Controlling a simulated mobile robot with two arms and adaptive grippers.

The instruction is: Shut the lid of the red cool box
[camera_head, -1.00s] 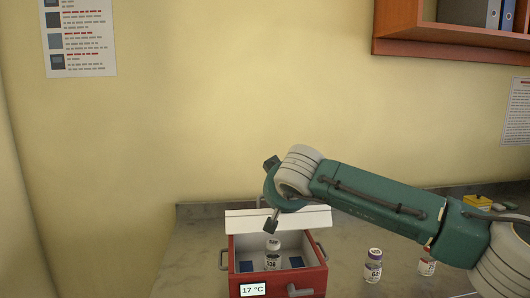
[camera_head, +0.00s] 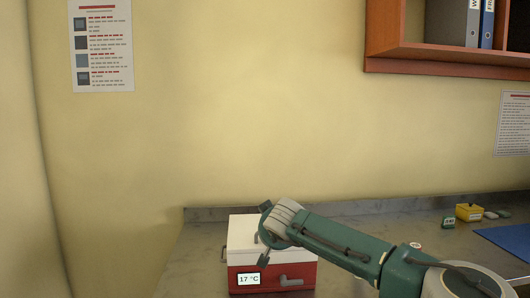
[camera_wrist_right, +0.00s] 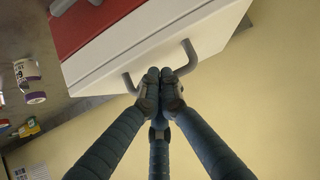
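The red cool box (camera_head: 305,271) stands on the counter, with a 17 °C display and a grey latch handle on its front. Its white lid (camera_head: 240,256) lies over the top, with no gap that I can see, and hides the inside. The lid and the red body also show in the right wrist view (camera_wrist_right: 115,58). In the head view the right gripper (camera_head: 262,236) is over the lid. My left gripper is not in view.
A yellow box (camera_head: 468,212) and a small dark green device (camera_head: 448,223) are at the back right, near a blue mat (camera_head: 508,239). A wooden shelf (camera_head: 440,55) hangs on the wall.

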